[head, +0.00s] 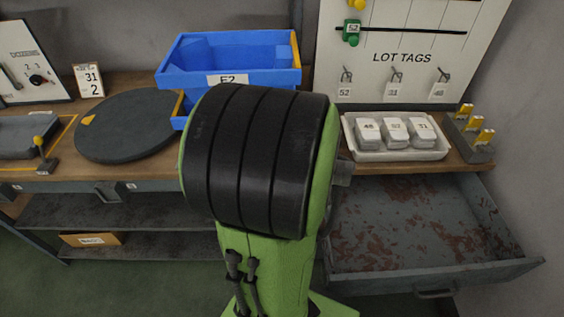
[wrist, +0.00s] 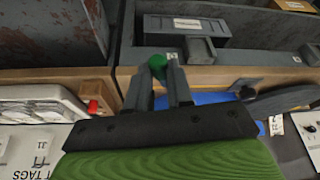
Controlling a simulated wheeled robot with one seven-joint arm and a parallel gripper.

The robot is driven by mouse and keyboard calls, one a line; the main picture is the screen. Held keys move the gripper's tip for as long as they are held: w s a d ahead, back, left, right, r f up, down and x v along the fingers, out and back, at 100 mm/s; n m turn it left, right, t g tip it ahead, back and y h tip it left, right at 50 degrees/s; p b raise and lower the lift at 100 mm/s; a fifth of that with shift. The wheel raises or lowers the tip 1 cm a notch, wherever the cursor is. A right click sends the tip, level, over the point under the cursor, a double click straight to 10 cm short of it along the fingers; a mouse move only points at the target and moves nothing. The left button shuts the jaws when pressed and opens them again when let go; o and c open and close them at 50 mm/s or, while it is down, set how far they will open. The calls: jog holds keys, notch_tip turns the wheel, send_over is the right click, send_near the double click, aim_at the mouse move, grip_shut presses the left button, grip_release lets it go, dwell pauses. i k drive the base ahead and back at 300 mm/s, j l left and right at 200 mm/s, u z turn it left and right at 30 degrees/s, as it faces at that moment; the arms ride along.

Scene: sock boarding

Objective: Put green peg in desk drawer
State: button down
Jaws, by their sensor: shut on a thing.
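The green peg (wrist: 157,62) shows in the wrist view as a small green rounded end between the tips of my gripper (wrist: 160,80). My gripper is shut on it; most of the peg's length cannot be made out. The desk drawer (head: 425,272) is pulled open at the right in the head view, with a grey, rust-stained floor that looks empty. In the wrist view, part of the open drawer (wrist: 50,35) shows at upper left, and the peg is to the right of it, near the desk's front edge. In the head view my arm hides the gripper and peg.
A blue bin (head: 230,85) and dark round turntable (head: 128,125) are further left. The lot tags board (head: 408,90) stands behind. Shelves lie under the desk.

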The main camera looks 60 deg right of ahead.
aim_at(364, 238)
jog(key=z, duration=0.9)
jog(key=i+j+z, duration=0.1)
jog(key=z, duration=0.85)
jog(key=j+z, duration=0.1)
jog(key=z, duration=0.8)
